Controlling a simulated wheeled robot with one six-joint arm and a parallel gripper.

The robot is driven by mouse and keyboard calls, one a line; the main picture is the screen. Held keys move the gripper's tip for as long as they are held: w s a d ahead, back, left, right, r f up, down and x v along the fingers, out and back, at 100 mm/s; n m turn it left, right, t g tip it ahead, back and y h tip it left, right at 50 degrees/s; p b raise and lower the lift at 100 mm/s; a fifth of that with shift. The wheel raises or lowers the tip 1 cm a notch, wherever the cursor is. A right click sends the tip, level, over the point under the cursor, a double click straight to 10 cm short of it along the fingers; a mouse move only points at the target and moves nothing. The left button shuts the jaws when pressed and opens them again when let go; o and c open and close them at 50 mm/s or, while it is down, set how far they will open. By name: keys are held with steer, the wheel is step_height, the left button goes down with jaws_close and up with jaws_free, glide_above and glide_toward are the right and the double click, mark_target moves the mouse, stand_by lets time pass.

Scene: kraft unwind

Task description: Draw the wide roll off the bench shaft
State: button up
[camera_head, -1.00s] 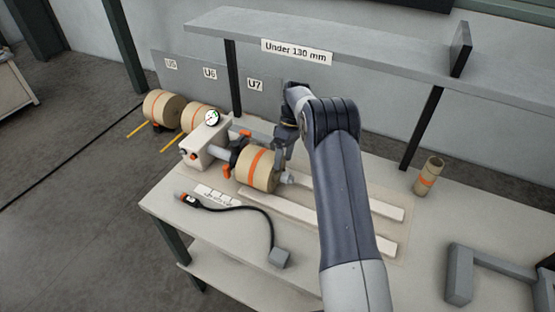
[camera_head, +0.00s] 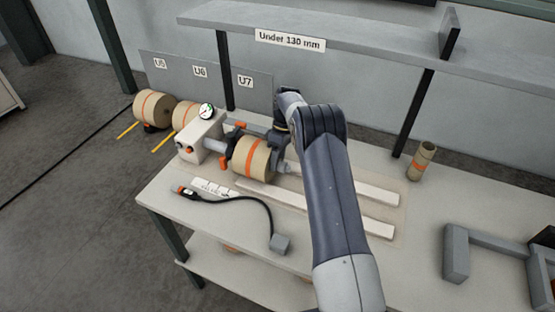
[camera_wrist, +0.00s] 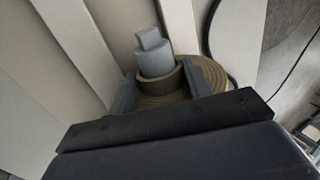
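The wide roll (camera_head: 253,159), brown kraft with an orange band, sits on the bench shaft (camera_head: 284,169), whose grey end sticks out to the right. In the wrist view the shaft's stepped tip (camera_wrist: 155,52) comes out of the brown core of the roll (camera_wrist: 205,86). My gripper (camera_head: 279,148) is at the roll's right end face. The fingertips are partly hidden by the roll in the head view.
The shaft's white housing (camera_head: 202,138) with a dial stands left of the roll. A black cable tool (camera_head: 245,197) lies in front. Pale rails (camera_head: 345,212) run right on the bench. A shelf (camera_head: 330,32) overhangs behind.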

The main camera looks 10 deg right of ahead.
jaws_close()
steer(key=shift+c, duration=0.3)
jaws_free()
steer(key=c, duration=0.7)
steer(key=shift+o, duration=0.2)
steer(key=shift+s+d, duration=0.1)
steer(key=shift+d, duration=0.05)
steer(key=shift+s+d+b, duration=0.35)
steer(key=shift+s+d, duration=0.6)
steer(key=shift+d, duration=0.35)
steer(key=shift+s+d+b, duration=0.3)
steer(key=shift+s+d, duration=0.7)
steer(key=shift+d, duration=0.3)
steer(key=shift+s+d+b, duration=0.35)
steer(key=shift+s+d, duration=0.6)
steer(key=shift+d, duration=0.35)
